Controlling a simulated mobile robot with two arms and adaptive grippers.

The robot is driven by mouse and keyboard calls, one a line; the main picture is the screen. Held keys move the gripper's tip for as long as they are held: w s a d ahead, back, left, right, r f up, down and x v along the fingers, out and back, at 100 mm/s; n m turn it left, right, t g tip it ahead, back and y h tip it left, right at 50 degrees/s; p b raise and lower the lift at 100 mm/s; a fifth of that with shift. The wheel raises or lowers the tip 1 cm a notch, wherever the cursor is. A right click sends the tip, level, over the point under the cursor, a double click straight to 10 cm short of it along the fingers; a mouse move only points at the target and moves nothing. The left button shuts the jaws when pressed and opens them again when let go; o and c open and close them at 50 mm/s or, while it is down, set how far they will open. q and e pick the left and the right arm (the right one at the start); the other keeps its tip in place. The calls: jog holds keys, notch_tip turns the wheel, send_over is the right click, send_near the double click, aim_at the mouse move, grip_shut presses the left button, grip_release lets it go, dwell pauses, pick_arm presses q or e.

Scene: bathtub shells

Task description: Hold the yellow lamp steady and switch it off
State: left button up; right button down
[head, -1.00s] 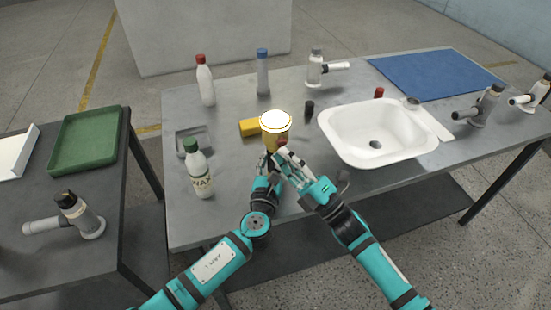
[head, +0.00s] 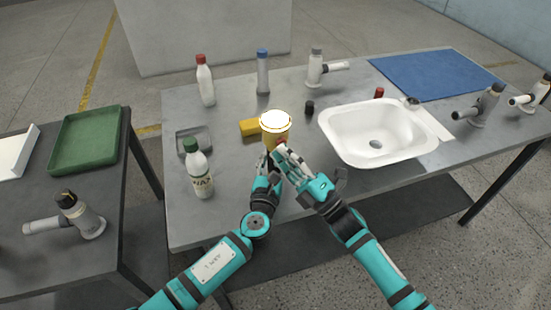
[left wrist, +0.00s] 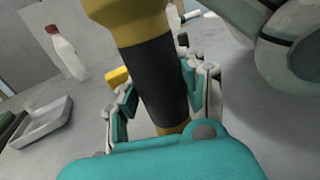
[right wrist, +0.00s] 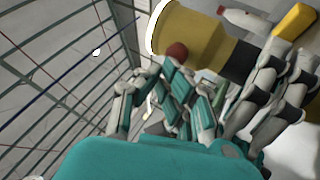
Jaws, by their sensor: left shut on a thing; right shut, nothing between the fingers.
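The yellow lamp (head: 275,136) stands upright near the table's front edge, its top face bright white. In the left wrist view its black grip (left wrist: 158,80) is between the fingers of my left gripper (left wrist: 165,95), which is shut on it. A red button (right wrist: 176,52) sticks out from the side of the yellow head. My right gripper (right wrist: 178,78) is shut and empty, its fingertips right at the button; I cannot tell whether they touch. In the head view my right gripper (head: 281,154) is just below the lamp's head.
A yellow block (head: 249,128) and a small black cap (head: 309,107) lie behind the lamp. A white basin (head: 345,118) is to the right. A green-capped bottle (head: 199,172) and a grey tray (head: 182,144) are to the left. Other bottles stand farther back.

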jog(key=shift+w, duration=0.1)
dwell(0.5)
jog(key=shift+s+d, duration=0.2)
jog(key=shift+s, duration=0.3)
jog(key=shift+s, duration=0.1)
pick_arm(q)
jog(key=o, duration=1.4)
pick_arm(e)
jog(key=s, duration=0.1)
jog(key=s+d, duration=0.1)
jog(key=s, duration=0.1)
jog(key=s+d, duration=0.1)
jog(key=s, duration=0.1)
jog(key=shift+s+d, duration=0.15)
pick_arm(q)
jog(key=shift+s, duration=0.1)
